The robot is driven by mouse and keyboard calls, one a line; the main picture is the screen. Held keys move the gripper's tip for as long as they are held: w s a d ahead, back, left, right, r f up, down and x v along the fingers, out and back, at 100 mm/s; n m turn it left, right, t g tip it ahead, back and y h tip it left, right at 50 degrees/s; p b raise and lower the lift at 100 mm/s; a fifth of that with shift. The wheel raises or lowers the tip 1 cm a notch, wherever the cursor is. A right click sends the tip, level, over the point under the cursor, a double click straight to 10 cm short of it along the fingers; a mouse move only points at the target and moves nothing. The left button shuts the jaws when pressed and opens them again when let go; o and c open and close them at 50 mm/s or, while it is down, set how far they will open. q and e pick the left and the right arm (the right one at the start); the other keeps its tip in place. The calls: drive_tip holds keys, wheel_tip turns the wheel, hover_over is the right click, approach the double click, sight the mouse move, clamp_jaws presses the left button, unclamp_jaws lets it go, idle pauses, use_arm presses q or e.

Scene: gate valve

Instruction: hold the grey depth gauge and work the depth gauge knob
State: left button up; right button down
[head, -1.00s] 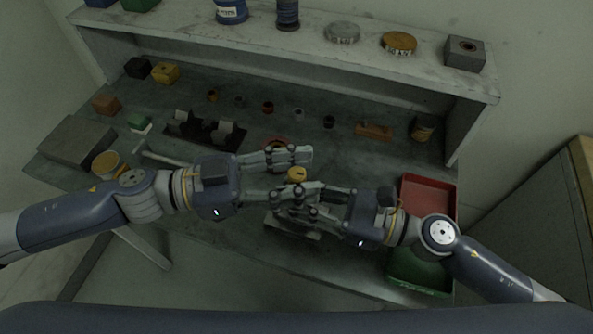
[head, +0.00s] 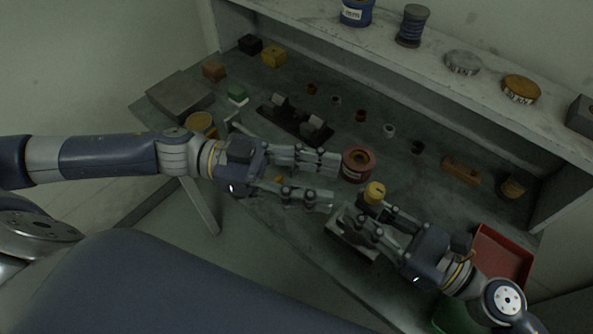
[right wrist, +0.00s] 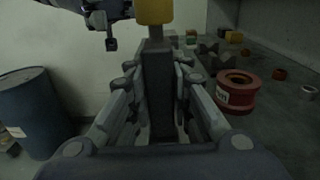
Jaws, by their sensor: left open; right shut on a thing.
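The grey depth gauge (right wrist: 158,95) stands upright between the fingers of my right gripper (right wrist: 157,72) in the right wrist view. Its yellow knob (right wrist: 153,12) is on top, cut by the upper edge. In the head view the knob (head: 375,191) shows above my right gripper (head: 366,216), whose fingers hide most of the gauge body. My left gripper (head: 333,181) is open and empty, its fingertips pointing right toward the knob with a gap between. Part of the left gripper also shows at the top left of the right wrist view (right wrist: 103,18).
A red spool (head: 358,164) stands behind the knob, close to the left fingertips. A grey metal block (head: 350,236) lies below the right gripper. A red tray (head: 503,256) and a green bin (head: 458,316) are at the right. Small parts line the bench's back.

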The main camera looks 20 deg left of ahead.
use_arm(q)
drive_tip(key=a, duration=0.3)
drive_tip(key=shift+s+a, duration=0.15)
drive_tip(key=shift+s, duration=0.05)
use_arm(e)
drive_tip(key=c, duration=1.4)
unclamp_jaws()
drive_tip(key=shift+o, duration=0.2)
